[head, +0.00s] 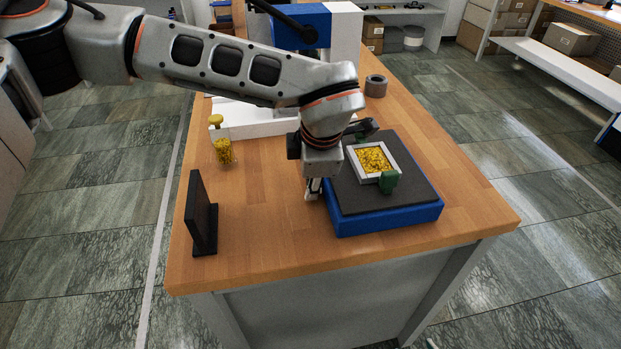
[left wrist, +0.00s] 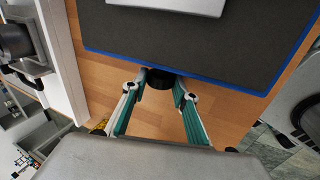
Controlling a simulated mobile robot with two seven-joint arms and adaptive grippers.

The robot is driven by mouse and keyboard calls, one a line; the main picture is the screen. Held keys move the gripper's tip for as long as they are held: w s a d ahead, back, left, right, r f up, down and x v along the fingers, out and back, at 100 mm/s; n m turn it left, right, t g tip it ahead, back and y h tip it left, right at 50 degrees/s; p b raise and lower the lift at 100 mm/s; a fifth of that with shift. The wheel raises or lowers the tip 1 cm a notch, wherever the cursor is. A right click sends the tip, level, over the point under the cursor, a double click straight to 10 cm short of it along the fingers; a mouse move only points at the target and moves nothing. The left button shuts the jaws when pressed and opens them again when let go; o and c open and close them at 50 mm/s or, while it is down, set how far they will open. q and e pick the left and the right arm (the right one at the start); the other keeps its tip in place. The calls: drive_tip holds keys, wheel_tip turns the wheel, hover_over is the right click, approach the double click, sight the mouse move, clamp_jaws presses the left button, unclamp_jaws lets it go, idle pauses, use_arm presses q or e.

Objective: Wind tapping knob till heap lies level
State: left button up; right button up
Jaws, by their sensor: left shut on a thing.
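A square pale frame (head: 353,157) stands on the dark top (head: 357,202) of a blue-sided plate and holds a heap of yellow grains (head: 374,159). I cannot tell how level the heap is. My left gripper (head: 313,192) reaches down at the plate's left side. In the left wrist view its two green-sided fingers (left wrist: 158,92) are shut on a black knob (left wrist: 159,79) at the plate's blue edge. In the head view the gripper and arm hide the knob. A small green block (head: 388,182) sits at the frame's front right corner. My right gripper is not in view.
A blue and white press (head: 345,30) stands behind my arm. A grey ring (head: 376,86) lies at the back. The table's front strip is clear.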

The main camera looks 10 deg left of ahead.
use_arm(q)
drive_tip(key=o, duration=1.1)
drive_tip(key=shift+s+f, duration=0.1)
drive_tip(key=shift+c, duration=0.2)
drive_tip(key=shift+r, duration=0.5)
drive_tip(key=v, duration=1.1)
drive_tip(key=shift+o, duration=0.2)
drive_tip(key=shift+r, duration=0.1)
